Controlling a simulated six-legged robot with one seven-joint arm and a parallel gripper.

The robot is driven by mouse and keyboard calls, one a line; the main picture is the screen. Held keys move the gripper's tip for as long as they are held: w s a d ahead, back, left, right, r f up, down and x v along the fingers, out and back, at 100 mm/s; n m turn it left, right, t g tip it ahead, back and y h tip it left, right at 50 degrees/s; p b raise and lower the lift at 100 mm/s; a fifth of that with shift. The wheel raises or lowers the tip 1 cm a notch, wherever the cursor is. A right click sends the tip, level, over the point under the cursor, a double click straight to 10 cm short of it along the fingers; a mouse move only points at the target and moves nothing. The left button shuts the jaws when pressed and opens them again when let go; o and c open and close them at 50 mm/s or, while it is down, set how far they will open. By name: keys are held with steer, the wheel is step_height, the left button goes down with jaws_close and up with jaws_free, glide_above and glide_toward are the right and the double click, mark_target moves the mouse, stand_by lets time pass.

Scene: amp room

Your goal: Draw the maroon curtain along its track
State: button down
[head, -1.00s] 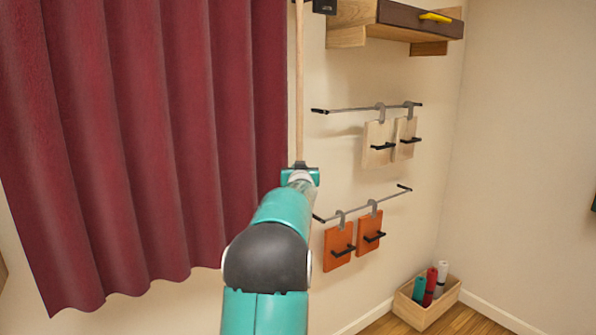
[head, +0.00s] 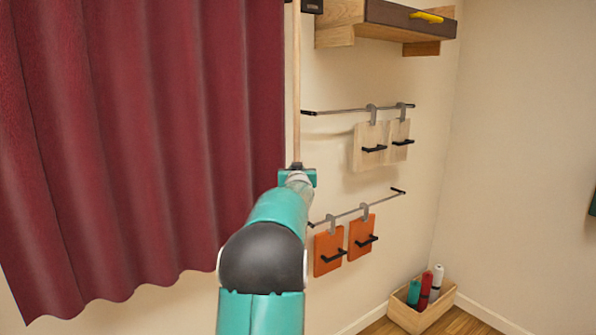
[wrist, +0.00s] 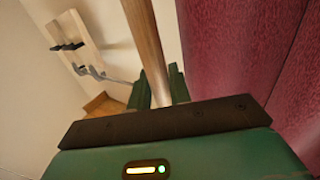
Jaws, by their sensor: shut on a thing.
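The maroon curtain (head: 150,140) hangs in folds over the left half of the head view, its right edge beside a thin wooden rod. The wooden rod (head: 296,90) hangs upright along that edge; its top end is out of view. My gripper (head: 297,176) is at the rod's lower part, with my arm below it. In the wrist view my gripper (wrist: 158,98) is shut on the rod (wrist: 146,45), which runs up between the fingers. The curtain (wrist: 240,45) is to the right there, apart from the fingers. The track is not in view.
To the right, a wall shelf (head: 385,22) with a yellow handle stands above two metal rails. Pale boards (head: 371,147) hang on the upper rail and orange boards (head: 328,252) on the lower. A wooden box (head: 421,308) with rolls sits on the floor near the corner.

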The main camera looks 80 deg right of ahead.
steer(key=shift+s+r, duration=0.3)
steer(key=shift+r, duration=0.05)
steer(key=c, duration=1.5)
jaws_free()
steer(key=shift+d, duration=0.15)
steer(key=shift+c, duration=0.2)
steer(key=shift+o, duration=1)
steer(key=shift+d+f, duration=0.2)
steer(key=shift+f, duration=0.05)
steer(key=s+a, duration=0.2)
steer(key=a, duration=1.2)
steer(key=shift+s, duration=0.15)
steer(key=shift+r, duration=0.1)
